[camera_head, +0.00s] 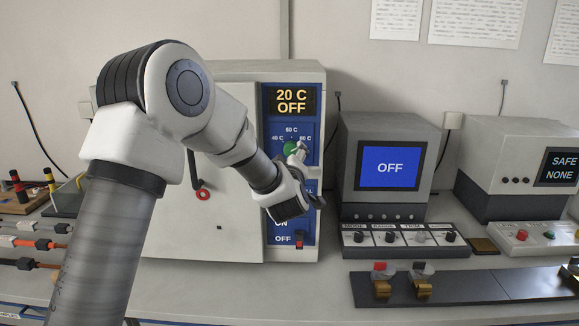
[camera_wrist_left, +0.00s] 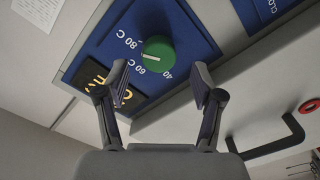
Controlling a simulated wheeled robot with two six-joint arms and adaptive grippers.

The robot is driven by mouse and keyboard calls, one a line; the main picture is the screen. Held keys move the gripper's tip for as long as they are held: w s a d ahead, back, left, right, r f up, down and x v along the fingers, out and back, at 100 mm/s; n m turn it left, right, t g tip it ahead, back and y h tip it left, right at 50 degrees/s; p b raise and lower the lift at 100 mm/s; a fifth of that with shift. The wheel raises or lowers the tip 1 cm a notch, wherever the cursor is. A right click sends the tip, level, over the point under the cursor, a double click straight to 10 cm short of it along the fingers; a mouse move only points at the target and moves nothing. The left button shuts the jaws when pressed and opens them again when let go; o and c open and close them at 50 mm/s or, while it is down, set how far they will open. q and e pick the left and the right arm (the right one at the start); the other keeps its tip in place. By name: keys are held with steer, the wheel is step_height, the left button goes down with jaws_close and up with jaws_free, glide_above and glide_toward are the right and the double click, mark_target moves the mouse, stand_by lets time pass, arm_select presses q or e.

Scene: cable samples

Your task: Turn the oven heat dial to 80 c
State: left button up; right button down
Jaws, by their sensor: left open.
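The oven (camera_head: 225,85) is a white box with a blue control panel, and its display (camera_head: 291,101) reads 20 C OFF. The green heat dial (camera_head: 290,148) sits below the display, with 40 C, 60 C and 80 C printed around it. In the left wrist view, the dial (camera_wrist_left: 158,53) lies ahead of the fingers, near the 60 C label; its exact pointer direction is unclear. My left gripper (camera_head: 301,162) is at the panel by the dial and partly covers it. In its wrist view, the left gripper (camera_wrist_left: 164,84) is open and empty, its fingertips apart on either side below the dial.
A red switch (camera_head: 299,242) sits by the OFF label low on the panel. The oven door handle (camera_head: 202,194) is left of the panel. A grey device (camera_head: 350,150) with an OFF screen stands close on the right. Cables (camera_head: 30,243) lie at the left.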

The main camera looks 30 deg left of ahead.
arm_select(q)
steer(key=v, duration=0.7)
steer(key=shift+s+d, duration=0.2)
steer(key=shift+s, duration=0.1)
steer(key=s+d+f+m+g+h, duration=0.1)
steer(key=s+f+m+g, duration=0.15)
steer(key=f, duration=0.85)
steer(key=s+d+f+m+g+h, duration=0.15)
steer(key=s+f, duration=0.25)
steer(key=f, duration=0.8)
steer(key=s+d+f+m+g+h, duration=0.2)
steer(key=s+f, duration=0.1)
steer(key=f, duration=0.8)
steer(key=s+d+f+m+g+h, duration=0.1)
steer(key=s+d+f+m+g, duration=0.2)
steer(key=s, duration=0.6)
steer(key=s+d+f+m+g+h, duration=0.2)
steer(key=s+f, duration=0.4)
steer(key=s, duration=0.3)
steer(key=s+d+f+m+g+h, duration=0.2)
steer(key=s+d+f+m+g, duration=0.1)
steer(key=s, duration=0.5)
step_height(320, 180, down, 2)
steer(key=shift+s+d+f+m+g, duration=0.15)
steer(key=shift+s+d+m+g, duration=0.3)
steer(key=shift+g, duration=0.35)
